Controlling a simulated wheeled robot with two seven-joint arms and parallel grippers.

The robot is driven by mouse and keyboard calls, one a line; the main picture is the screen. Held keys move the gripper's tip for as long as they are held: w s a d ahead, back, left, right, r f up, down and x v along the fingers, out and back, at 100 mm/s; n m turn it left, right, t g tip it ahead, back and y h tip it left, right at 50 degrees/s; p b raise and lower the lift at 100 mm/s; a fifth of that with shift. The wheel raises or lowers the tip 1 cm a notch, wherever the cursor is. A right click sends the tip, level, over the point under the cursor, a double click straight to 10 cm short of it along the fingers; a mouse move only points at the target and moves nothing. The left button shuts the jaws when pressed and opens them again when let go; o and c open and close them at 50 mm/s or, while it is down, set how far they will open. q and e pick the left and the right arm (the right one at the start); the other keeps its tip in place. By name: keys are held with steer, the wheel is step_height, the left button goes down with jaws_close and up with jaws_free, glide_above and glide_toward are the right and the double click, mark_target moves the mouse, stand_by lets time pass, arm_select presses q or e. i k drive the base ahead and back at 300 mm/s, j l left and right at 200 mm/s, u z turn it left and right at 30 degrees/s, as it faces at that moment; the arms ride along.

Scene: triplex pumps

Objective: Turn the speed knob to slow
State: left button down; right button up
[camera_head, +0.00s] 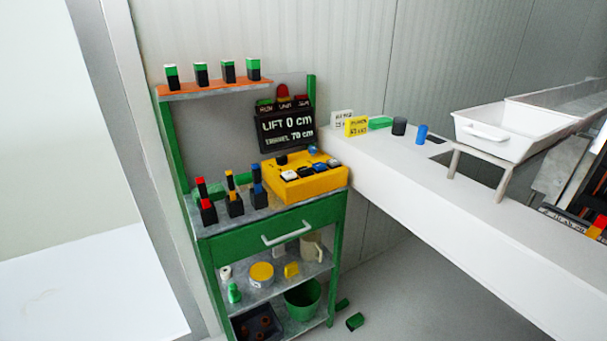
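A yellow control box (306,188) sits on the top of the green cart, at its right side. Its upper face carries several black, white and blue controls. A dark round piece (282,160) stands at the box's back left and a blue piece (313,149) at its back right. I cannot tell which control is the speed knob, nor its setting, because they are too small. A black display (287,128) behind the box reads "LIFT 0 cm" and a second line with "70 cm". Neither of my grippers shows in the head view.
The green cart (270,240) has a drawer and lower shelves with a green bucket (303,300). Black blocks with coloured tops stand left of the box. A white counter (440,190) runs right, bearing a white tray (490,135). Small green pieces lie on the floor.

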mark_target(312, 150)
steer(key=i+l, duration=0.35)
steer(key=i+l+z, duration=0.1)
steer(key=i+l, duration=0.25)
steer(key=i, duration=0.2)
